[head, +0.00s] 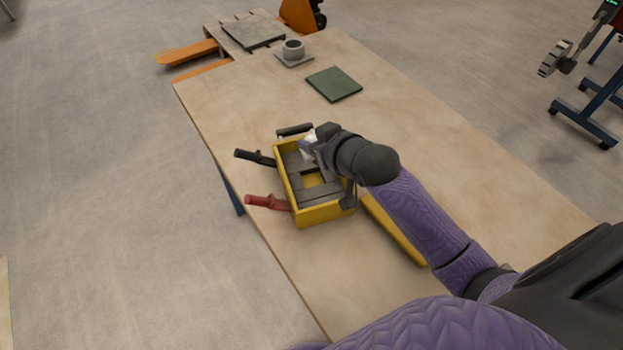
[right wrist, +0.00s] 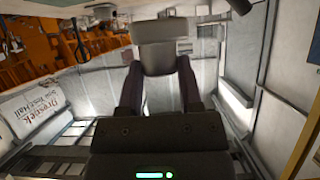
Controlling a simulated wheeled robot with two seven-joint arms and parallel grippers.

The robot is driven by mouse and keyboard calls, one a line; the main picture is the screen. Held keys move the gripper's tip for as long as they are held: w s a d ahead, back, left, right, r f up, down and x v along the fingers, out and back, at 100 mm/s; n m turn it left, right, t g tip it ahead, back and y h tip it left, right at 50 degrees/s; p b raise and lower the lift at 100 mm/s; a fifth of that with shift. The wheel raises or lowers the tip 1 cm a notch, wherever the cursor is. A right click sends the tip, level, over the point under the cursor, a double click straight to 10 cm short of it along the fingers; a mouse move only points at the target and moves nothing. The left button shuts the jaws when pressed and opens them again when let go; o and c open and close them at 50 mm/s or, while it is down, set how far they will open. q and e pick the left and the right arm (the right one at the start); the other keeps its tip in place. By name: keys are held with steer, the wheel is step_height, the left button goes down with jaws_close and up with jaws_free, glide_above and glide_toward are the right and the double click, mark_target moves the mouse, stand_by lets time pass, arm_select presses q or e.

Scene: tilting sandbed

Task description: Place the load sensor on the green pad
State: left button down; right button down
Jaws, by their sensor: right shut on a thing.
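The green pad (head: 333,84) lies flat and bare on the wooden table, beyond the yellow case. My right gripper (head: 311,146) is over the far part of the open yellow case (head: 326,213). In the right wrist view, its two dark fingers (right wrist: 160,88) are shut on a grey piece (right wrist: 160,30) with a wide, flat end, which I take to be the load sensor. In the head view only a small pale part shows beside the gripper; the hand hides the rest. I cannot tell whether it touches the case. My left gripper is not in view.
A grey cylinder on a square plate (head: 293,50) stands beyond the pad. A red-handled tool (head: 267,202) and a black-handled one (head: 254,157) lie left of the case. A yellow strip (head: 397,232) lies at its right. The table right of the pad is clear.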

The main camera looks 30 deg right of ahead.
steer(key=shift+f, duration=0.1)
step_height(320, 180, down, 9)
steer(key=b, duration=0.3)
steer(key=shift+f+b, duration=0.2)
steer(key=shift+b, duration=0.2)
steer(key=shift+f, duration=0.15)
steer(key=shift+c, duration=1.3)
jaws_free()
steer(key=shift+f, duration=0.1)
